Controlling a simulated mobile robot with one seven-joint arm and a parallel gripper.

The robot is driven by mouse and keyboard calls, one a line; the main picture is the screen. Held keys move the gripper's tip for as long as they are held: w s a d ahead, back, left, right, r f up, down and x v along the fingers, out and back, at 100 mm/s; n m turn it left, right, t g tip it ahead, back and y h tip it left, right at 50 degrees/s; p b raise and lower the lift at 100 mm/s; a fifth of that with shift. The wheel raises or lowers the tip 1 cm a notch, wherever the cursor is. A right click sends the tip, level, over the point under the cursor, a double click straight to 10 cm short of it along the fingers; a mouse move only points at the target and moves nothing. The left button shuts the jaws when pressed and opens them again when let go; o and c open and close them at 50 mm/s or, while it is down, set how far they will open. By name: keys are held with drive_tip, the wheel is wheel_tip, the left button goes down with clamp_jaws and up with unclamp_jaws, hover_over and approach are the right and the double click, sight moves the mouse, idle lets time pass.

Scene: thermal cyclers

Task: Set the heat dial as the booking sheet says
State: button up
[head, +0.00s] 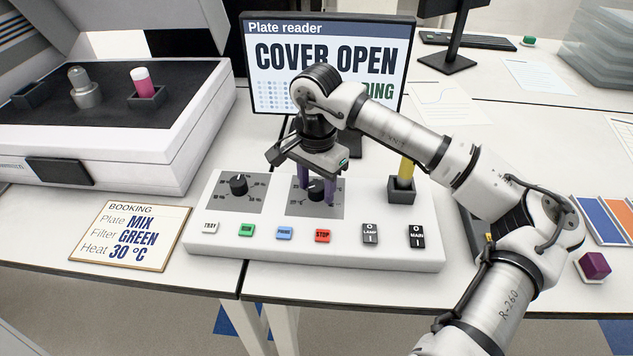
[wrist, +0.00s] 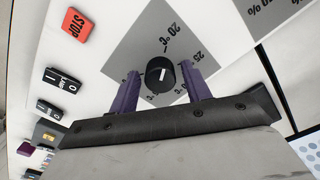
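The booking sheet (head: 131,236) lies left of the control panel (head: 330,247) and reads Plate MIX, Filter GREEN, Heat 30 °C. The heat dial (wrist: 160,73) is a black knob with a white line on a grey square. In the wrist view, 20 °C and 25 show around it; other marks are partly hidden by my fingers. I cannot tell exactly which mark the line points to. It is the right dial (head: 316,190) in the head view. My gripper (head: 317,187) is over it, with purple fingers open on either side and visible gaps to the knob.
Another black dial (head: 238,184) sits to the left on the panel. A row of buttons, including red STOP (head: 323,236), and two rocker switches line the front. A holder (head: 401,190) with a yellow item stands right. The screen (head: 325,65) behind reads COVER OPEN.

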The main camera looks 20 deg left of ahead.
drive_tip(key=c, duration=0.8)
drive_tip(key=shift+b, duration=0.4)
